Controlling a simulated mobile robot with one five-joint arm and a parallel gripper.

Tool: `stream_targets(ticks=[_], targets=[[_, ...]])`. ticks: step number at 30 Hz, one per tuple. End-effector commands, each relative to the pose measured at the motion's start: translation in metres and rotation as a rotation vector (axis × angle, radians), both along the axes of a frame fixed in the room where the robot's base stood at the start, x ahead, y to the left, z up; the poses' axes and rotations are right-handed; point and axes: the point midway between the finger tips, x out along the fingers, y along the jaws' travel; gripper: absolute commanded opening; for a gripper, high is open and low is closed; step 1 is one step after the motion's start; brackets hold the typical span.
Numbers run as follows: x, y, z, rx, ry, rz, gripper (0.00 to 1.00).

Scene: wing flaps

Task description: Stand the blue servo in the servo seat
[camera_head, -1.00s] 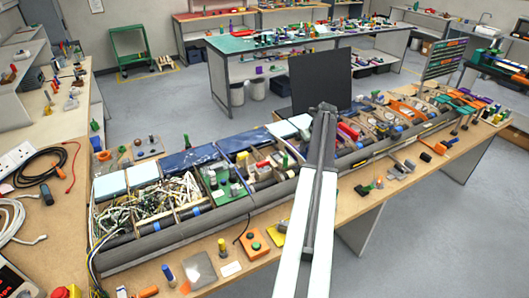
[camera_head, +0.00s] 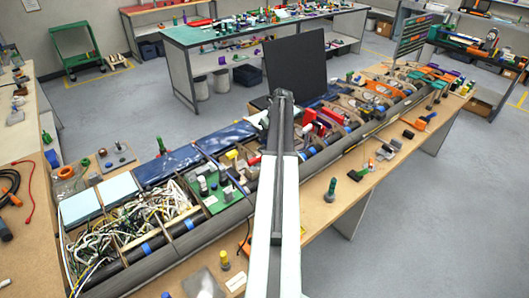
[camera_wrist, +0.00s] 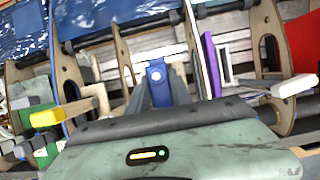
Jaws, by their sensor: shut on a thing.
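The blue servo (camera_wrist: 156,72) shows in the wrist view as a small blue block between the grey fingers of my gripper (camera_wrist: 160,88). My gripper is shut on it, above the open wing bays. Most of the servo is hidden by the fingers and the wrist housing. In the head view my arm reaches over the wing (camera_head: 190,240), and neither the gripper's fingers nor the servo can be made out. I cannot pick out the servo seat for certain in either view.
Wooden ribs (camera_wrist: 65,75) divide the wing bays around my gripper. A yellow-ended piece (camera_wrist: 47,117) lies to the left, a purple-and-white part (camera_wrist: 222,68) to the right. A dark panel (camera_head: 295,72) stands behind the wing. Loose wires (camera_head: 130,225) fill a left bay.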

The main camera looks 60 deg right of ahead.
Motion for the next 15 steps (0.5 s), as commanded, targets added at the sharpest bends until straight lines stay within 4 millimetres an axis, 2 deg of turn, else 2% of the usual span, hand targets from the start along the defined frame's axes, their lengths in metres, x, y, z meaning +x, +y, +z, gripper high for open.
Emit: stream_targets(ticks=[1, 7, 12, 15], targets=[[0.0, 0.0, -0.018, 0.0, 0.0, 0.0, 0.0], [0.001, 0.001, -0.02, 0.0, 0.0, 0.001, 0.0], [0.001, 0.001, -0.05, 0.0, 0.0, 0.001, 0.0], [0.001, 0.001, -0.057, 0.0, 0.0, 0.001, 0.0]])
